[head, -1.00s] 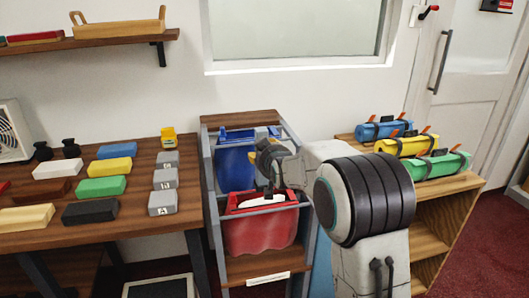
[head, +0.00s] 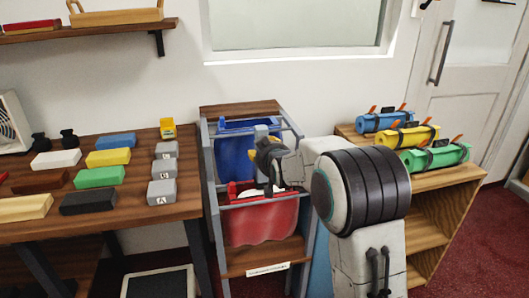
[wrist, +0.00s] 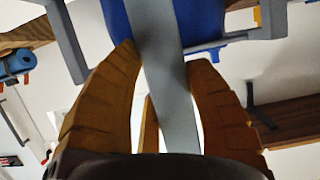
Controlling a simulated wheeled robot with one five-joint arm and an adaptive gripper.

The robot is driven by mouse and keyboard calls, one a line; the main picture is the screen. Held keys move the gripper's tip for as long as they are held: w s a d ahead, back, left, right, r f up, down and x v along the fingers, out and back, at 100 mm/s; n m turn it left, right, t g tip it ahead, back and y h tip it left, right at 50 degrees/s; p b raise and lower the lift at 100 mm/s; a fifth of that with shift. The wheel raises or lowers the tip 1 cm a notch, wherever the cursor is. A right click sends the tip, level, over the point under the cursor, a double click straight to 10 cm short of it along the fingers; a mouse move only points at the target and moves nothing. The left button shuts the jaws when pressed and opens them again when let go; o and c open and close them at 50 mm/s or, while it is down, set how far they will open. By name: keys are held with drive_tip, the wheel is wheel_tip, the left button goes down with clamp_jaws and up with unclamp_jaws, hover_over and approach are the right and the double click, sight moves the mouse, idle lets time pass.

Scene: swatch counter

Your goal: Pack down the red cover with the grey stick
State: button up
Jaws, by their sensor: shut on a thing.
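The red cover (head: 262,222) hangs in the front part of a grey-framed rack, its upper edge near the front rail. White shows in its opening. My gripper (head: 266,160) is above the rack, over the rear side of the red cover's opening. In the wrist view my gripper (wrist: 180,95) has its tan fingers shut on the grey stick (wrist: 157,45), a flat grey bar running up between them. In the head view the stick is mostly hidden by the gripper, and I cannot tell whether its lower end touches the red cover.
A blue cover (head: 236,160) hangs behind the red one. Grey rack rails (head: 210,175) surround both. A table (head: 150,222) with coloured blocks stands left; a low shelf (head: 455,180) with blue, yellow and green rolls stands right.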

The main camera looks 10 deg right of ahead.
sight(266, 180)
drive_tip(key=shift+f, duration=0.1)
drive_tip(key=shift+f+b, duration=4.75)
drive_tip(key=shift+b, duration=0.1)
wheel_tip(266, 180, up, 12)
drive_tip(key=p, duration=0.7)
drive_tip(key=shift+f, duration=0.15)
